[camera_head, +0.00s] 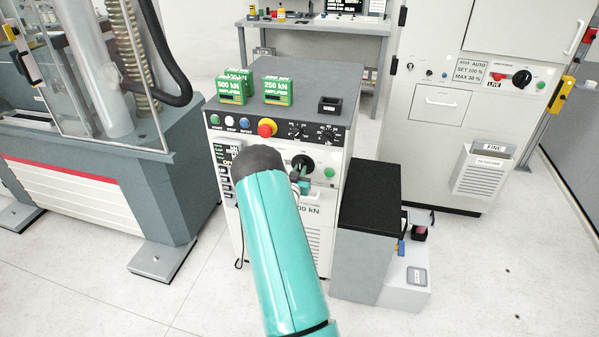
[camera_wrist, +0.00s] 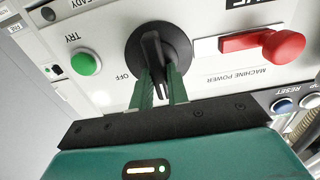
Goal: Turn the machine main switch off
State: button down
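An OFF mark (camera_wrist: 122,77) sits left of the knob. My gripper (camera_wrist: 161,78) has its two green fingers close together on either side of the knob's raised handle and appears shut on it. In the head view, the knob (camera_head: 303,162) shows on the front of the machine cabinet (camera_head: 345,95). My teal arm hides much of that front, and the fingertips are mostly hidden there.
Near the knob are a green TRY button (camera_wrist: 86,64) and a red handle (camera_wrist: 275,45). A red emergency button (camera_head: 267,127) sits on the cabinet's upper edge. A grey box with a black top (camera_head: 375,190) stands right of the cabinet. Open floor lies at the front right.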

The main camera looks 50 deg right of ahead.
jog(key=shift+m, duration=0.4)
jog(key=m, duration=0.3)
jog(key=shift+s+m, duration=0.15)
jog(key=shift+m, duration=0.25)
jog(key=shift+s+d+f+m, duration=0.1)
jog(key=shift+f+m, duration=0.05)
jog(key=shift+m, duration=2.05)
jog(key=shift+s+a+f+m, duration=0.1)
jog(key=shift+f+m, duration=0.05)
jog(key=shift+m, duration=2.05)
jog(key=shift+d+f+m, duration=0.1)
jog(key=shift+f+m, duration=0.05)
jog(key=shift+m, duration=2.05)
jog(key=c, duration=1.4)
grip_release()
jog(key=shift+o, duration=0.2)
